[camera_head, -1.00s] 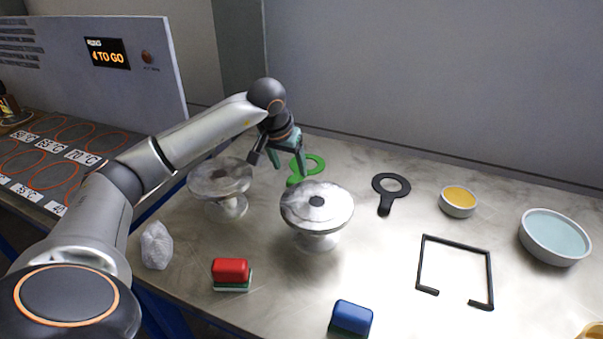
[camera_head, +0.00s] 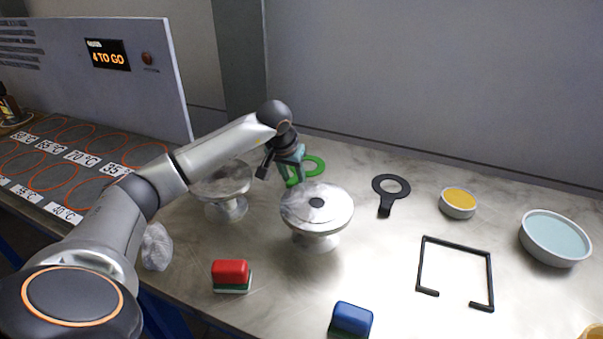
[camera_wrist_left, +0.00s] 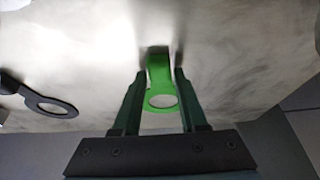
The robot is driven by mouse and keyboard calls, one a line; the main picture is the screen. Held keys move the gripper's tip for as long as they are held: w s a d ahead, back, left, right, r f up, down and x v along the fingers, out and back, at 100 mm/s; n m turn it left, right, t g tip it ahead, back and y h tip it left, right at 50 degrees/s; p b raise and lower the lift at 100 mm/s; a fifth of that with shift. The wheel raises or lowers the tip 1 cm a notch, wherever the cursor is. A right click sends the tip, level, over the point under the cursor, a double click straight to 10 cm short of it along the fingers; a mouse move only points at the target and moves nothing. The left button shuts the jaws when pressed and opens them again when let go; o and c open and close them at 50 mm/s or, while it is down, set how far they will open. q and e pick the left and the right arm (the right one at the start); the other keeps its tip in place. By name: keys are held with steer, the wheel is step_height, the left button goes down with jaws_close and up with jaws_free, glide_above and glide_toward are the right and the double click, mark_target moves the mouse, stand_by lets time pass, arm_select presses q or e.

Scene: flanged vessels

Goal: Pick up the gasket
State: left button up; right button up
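A flat green ring with a tab, a gasket (camera_head: 319,163), lies on the table behind the two flanged vessels. In the left wrist view the gasket (camera_wrist_left: 158,78) has its tab between my fingers. My left gripper (camera_head: 293,180) is low over the tab end, its fingers pointing down. The left wrist view shows the gripper (camera_wrist_left: 160,72) open, one finger on each side of the tab; whether they touch it I cannot tell. A black ring with a handle (camera_head: 377,190) lies to the right and also shows in the left wrist view (camera_wrist_left: 42,100). My right gripper is not in view.
A front flanged vessel (camera_head: 316,212) stands close to my gripper. A second vessel (camera_head: 226,207) is partly behind my arm. A yellow-filled bowl (camera_head: 458,203), a blue-filled bowl (camera_head: 554,238), a black frame (camera_head: 455,243), and red (camera_head: 231,272) and blue (camera_head: 351,317) blocks surround clear table.

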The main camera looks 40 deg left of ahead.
arm_select(q)
jaws_close()
steer(key=shift+r, duration=0.15)
